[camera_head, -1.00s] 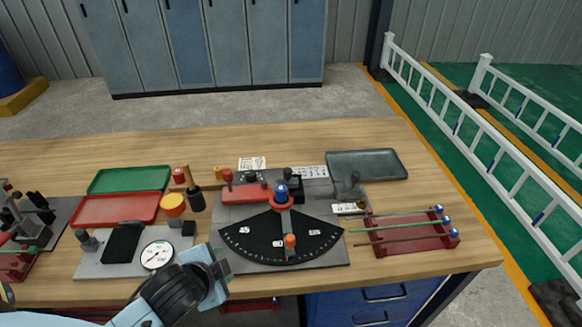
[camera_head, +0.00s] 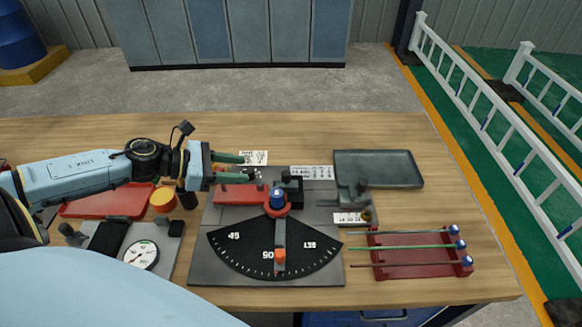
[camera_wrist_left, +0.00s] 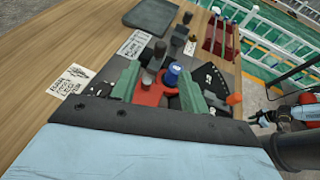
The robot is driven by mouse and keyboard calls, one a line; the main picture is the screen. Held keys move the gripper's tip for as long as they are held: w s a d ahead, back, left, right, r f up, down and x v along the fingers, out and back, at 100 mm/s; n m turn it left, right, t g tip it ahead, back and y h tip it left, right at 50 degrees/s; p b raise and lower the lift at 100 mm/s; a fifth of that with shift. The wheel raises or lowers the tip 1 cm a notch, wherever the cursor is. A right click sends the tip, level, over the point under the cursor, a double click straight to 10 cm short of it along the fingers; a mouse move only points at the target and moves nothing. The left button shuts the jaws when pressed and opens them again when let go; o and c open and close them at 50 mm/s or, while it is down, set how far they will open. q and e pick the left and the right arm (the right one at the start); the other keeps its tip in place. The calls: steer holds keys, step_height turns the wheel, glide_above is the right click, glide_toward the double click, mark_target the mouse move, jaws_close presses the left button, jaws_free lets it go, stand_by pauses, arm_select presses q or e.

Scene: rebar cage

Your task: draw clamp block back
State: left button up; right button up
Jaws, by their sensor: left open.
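The red clamp block (camera_head: 232,195) lies on the left rear of the grey bending plate (camera_head: 212,274), beside a black block (camera_head: 291,186). In the left wrist view the red block (camera_wrist_left: 150,95) shows between my fingers with a dark knob standing on it. My left gripper (camera_head: 243,168) comes in from the left, its two green fingers apart over the rear left of the plate. It also shows in the left wrist view (camera_wrist_left: 160,86), open, with a finger on each side of the knob. I cannot tell whether the fingers touch anything.
A blue-capped post (camera_head: 277,198) and a black dial plate (camera_head: 250,250) with an orange-tipped arm stand in front. A red rod rack (camera_head: 385,268) is at the right, a dark tray (camera_head: 378,169) behind. A gauge (camera_head: 141,256) is at the left.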

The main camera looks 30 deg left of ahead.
mark_target(286, 172)
arm_select(q)
steer(key=shift+p+x, duration=0.4)
steer(key=shift+x, duration=6.2)
steer(key=shift+s+d, duration=0.1)
steer(key=shift+s, duration=0.05)
steer(key=shift+c, duration=0.4)
jaws_close()
